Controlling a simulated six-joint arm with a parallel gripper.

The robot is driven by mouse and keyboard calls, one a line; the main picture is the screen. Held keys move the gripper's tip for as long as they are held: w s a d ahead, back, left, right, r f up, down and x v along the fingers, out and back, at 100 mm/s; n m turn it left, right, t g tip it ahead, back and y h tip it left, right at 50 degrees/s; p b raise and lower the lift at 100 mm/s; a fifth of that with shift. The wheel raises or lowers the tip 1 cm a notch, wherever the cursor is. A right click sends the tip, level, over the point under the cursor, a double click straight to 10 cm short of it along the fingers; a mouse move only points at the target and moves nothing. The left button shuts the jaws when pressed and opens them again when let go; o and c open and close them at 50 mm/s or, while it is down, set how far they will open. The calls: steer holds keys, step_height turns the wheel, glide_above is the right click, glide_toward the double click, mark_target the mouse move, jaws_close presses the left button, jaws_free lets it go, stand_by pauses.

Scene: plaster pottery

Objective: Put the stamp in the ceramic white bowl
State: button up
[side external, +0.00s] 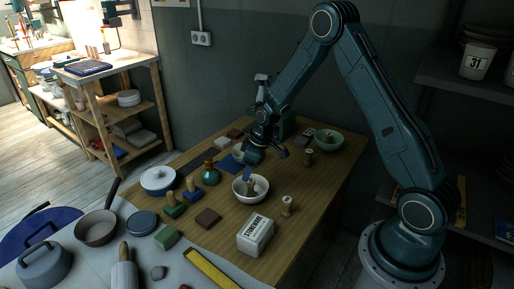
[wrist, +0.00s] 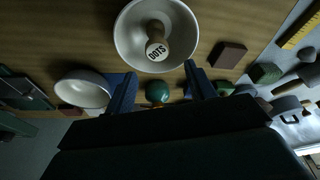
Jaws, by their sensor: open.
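The white bowl (side external: 239,193) stands on the wooden table below my gripper (side external: 254,166). In the wrist view the bowl (wrist: 128,42) fills the top middle. A wooden stamp (side external: 261,185) is inside the bowl. In the wrist view this stamp (wrist: 157,48) shows a round white end marked "DOTS" and a wooden body. My gripper (wrist: 159,72) is open, its two fingers apart near the bowl's rim, with nothing held between them. I cannot tell whether a finger touches the rim.
Another wooden stamp (side external: 287,206) stands right of the bowl, and one more (side external: 309,158) stands farther back. A greenish bowl (side external: 329,140) is at the back right. A white STONEWARE block (side external: 256,235) lies in front. A teal bottle (side external: 211,173) and a lidded pot (side external: 158,180) stand left.

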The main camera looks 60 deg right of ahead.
steer(key=shift+r, duration=0.8)
steer(key=shift+a+r, duration=0.15)
steer(key=shift+r, duration=0.3)
steer(key=s+a+r+m+t, duration=0.1)
steer(key=s+a+r, duration=0.3)
steer(key=r, duration=0.5)
steer(key=s+a+r, duration=0.2)
steer(key=s+r, duration=0.3)
steer(key=r, duration=0.4)
steer(key=s+a+r+m, duration=0.1)
steer(key=s+r, duration=0.1)
steer(key=s, duration=0.4)
steer(key=s+a+r+t, duration=0.1)
steer(key=s+r, duration=0.2)
steer(key=s, duration=0.4)
steer(key=s+a+r+m+h, duration=0.1)
steer(key=s+a+r, duration=0.1)
steer(key=s, duration=0.5)
steer(key=shift+r+m+t, duration=0.3)
steer(key=shift+t, duration=0.1)
